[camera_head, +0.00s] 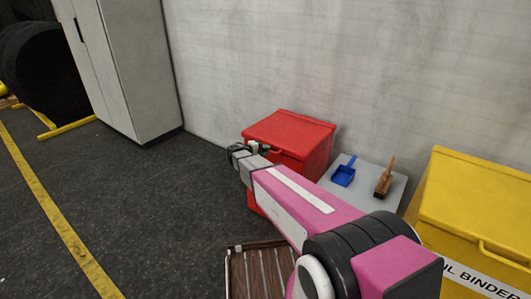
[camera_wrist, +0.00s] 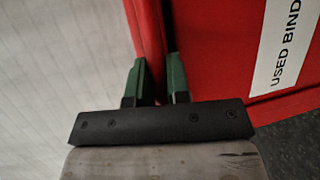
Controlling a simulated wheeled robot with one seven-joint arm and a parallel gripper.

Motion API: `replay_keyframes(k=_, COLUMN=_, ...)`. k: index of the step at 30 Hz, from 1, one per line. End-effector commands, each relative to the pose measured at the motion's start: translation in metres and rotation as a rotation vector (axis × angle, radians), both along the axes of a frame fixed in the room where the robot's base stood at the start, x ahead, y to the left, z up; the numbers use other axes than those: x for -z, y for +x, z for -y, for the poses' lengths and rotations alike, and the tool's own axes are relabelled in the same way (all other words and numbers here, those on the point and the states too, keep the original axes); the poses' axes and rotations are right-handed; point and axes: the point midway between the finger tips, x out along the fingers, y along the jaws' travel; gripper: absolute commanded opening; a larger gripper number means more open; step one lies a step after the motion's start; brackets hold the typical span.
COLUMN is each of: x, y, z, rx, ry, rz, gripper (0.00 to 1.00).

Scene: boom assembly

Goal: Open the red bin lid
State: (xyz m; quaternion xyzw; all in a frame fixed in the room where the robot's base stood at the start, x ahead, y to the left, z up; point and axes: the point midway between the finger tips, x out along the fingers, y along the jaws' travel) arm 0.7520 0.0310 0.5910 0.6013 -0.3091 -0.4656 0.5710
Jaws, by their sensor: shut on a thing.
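The red bin (camera_head: 318,166) stands against the wall, and its sloped lid (camera_head: 290,128) looks down on the bin. My gripper (camera_head: 258,149) is at the lid's front left edge, with my pink arm hiding much of the bin's front. In the wrist view my gripper's green fingers (camera_wrist: 159,78) are shut on a thin red strip of the lid (camera_wrist: 148,35), one finger on each side. I cannot tell whether the strip is the lid's rim or its handle. The bin's red front (camera_wrist: 215,50) with a white label lies to the right of the fingers.
A blue dustpan (camera_head: 344,173) and a brown brush (camera_head: 384,179) lie on a grey surface (camera_head: 365,185) right of the bin. A yellow bin (camera_head: 475,210) stands further right. A slatted crate (camera_head: 240,270) is on the floor below my arm. The floor to the left is clear.

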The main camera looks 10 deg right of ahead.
Motion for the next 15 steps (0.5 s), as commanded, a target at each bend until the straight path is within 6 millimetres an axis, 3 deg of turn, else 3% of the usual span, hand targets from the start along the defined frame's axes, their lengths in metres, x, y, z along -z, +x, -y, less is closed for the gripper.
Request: replay_keyframes(k=15, x=-0.096, y=0.013, z=0.013, rx=0.000, ry=0.174, rz=-0.170, gripper=0.00)
